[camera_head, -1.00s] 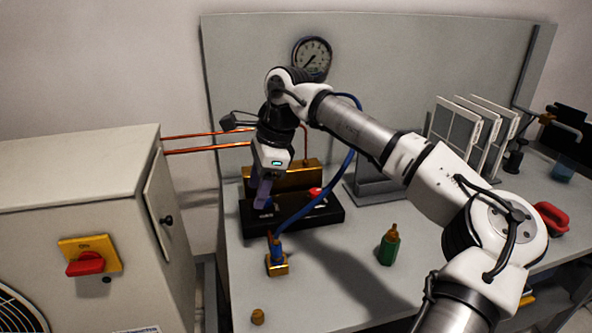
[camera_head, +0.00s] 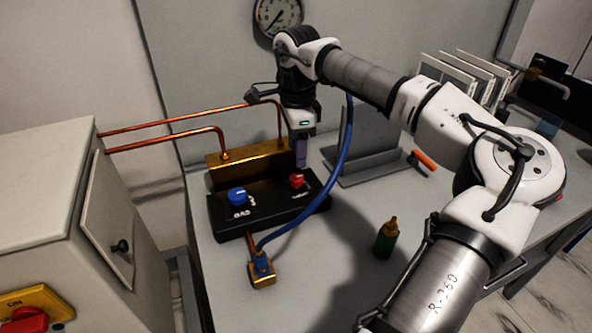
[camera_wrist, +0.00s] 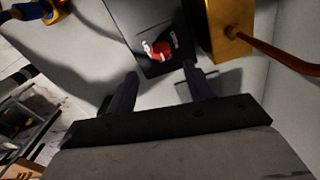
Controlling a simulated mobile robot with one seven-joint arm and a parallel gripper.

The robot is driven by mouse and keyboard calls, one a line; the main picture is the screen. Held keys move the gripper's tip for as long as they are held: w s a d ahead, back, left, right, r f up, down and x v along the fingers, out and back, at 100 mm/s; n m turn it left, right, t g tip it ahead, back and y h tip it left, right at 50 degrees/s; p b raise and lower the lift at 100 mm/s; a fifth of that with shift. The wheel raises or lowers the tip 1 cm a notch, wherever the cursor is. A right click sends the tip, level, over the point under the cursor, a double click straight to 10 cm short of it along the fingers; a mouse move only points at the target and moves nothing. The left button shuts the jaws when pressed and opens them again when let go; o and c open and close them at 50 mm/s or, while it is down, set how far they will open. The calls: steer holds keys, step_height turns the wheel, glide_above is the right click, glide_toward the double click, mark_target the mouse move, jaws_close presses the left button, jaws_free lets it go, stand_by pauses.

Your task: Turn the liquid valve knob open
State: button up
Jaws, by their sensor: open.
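The black manifold block (camera_head: 264,213) carries a blue knob (camera_head: 238,196) on the left, labelled gas, and a red knob (camera_head: 296,181) on the right, its label too small to read surely. My gripper (camera_head: 301,160) is above and just behind the red knob, pointing down. In the wrist view the red knob (camera_wrist: 158,50) lies ahead of the open fingers, near the gap between them (camera_wrist: 160,85). The fingers are apart and empty, and do not appear to touch the knob. The blue knob is outside the wrist view.
A brass block (camera_head: 240,160) with copper pipes stands behind the manifold. A blue hose (camera_head: 312,208) arcs in front to a brass fitting (camera_head: 262,272). A green bottle (camera_head: 386,238) stands at right. A gauge (camera_head: 278,14) hangs on the back panel.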

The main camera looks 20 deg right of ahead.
mark_target(296, 177)
step_height(296, 177, down, 8)
steer(key=shift+r+p, duration=0.1)
steer(key=shift+p, duration=0.35)
steer(key=shift+c, duration=0.2)
steer(key=shift+w, duration=0.1)
steer(key=c, duration=0.9)
